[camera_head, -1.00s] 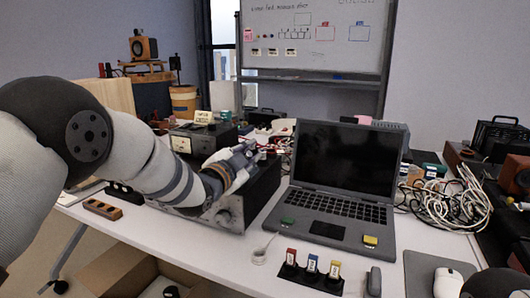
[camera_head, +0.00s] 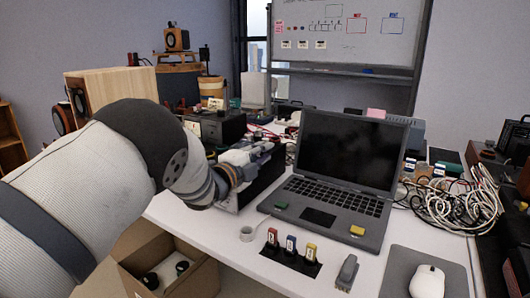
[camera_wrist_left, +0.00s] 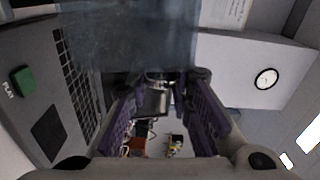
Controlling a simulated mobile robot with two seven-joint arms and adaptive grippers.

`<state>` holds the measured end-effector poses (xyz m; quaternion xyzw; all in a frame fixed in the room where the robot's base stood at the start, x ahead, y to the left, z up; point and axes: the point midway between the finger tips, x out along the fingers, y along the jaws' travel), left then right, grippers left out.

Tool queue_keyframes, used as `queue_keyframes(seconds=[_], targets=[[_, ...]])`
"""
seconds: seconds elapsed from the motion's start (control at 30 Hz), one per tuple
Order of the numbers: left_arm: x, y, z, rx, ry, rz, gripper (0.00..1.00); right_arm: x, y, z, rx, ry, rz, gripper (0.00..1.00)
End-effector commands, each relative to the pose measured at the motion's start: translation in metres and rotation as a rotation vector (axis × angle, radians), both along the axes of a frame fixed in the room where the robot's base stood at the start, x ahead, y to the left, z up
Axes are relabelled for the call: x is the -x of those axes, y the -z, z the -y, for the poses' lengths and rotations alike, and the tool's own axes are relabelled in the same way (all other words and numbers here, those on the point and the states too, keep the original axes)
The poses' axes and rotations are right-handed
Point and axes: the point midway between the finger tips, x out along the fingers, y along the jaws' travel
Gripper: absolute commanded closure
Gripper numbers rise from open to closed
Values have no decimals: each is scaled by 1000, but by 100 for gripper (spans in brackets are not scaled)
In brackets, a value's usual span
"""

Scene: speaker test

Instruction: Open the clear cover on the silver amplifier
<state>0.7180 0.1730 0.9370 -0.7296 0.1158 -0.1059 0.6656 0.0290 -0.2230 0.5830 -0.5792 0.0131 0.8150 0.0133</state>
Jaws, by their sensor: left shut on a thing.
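The silver amplifier (camera_head: 265,180) stands on the white table, left of the laptop. My arm hides much of its front and top. My left gripper (camera_head: 262,150) comes in from the left and is at the top of the amplifier. In the left wrist view a see-through bluish panel, which looks like the clear cover (camera_wrist_left: 130,35), spans the top in front of the fingers. My left gripper (camera_wrist_left: 162,92) is shut on its near edge there, though the contact is dark and hard to make out. How far the cover is tilted cannot be told. My right gripper is not in view.
The open laptop (camera_head: 335,175) stands close on the right of the amplifier. Tangled cables (camera_head: 450,205) lie at right. A cardboard box (camera_head: 205,280) stands below the table edge.

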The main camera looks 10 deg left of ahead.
Motion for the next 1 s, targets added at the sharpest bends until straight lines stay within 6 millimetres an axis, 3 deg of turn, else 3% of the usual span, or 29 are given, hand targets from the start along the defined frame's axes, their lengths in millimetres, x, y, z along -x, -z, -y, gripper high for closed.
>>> queue_keyframes(seconds=[0.63, 0.67, 0.7, 1.0], targets=[[-1, 3, -3, -42, -2, 13, 100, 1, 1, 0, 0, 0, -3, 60], [-1, 3, -3, -42, -2, 13, 74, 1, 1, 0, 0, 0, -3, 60], [-1, 3, -3, -42, -2, 13, 65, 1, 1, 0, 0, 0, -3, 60], [0, 3, -3, -41, -1, 13, 62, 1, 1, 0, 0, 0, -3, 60]])
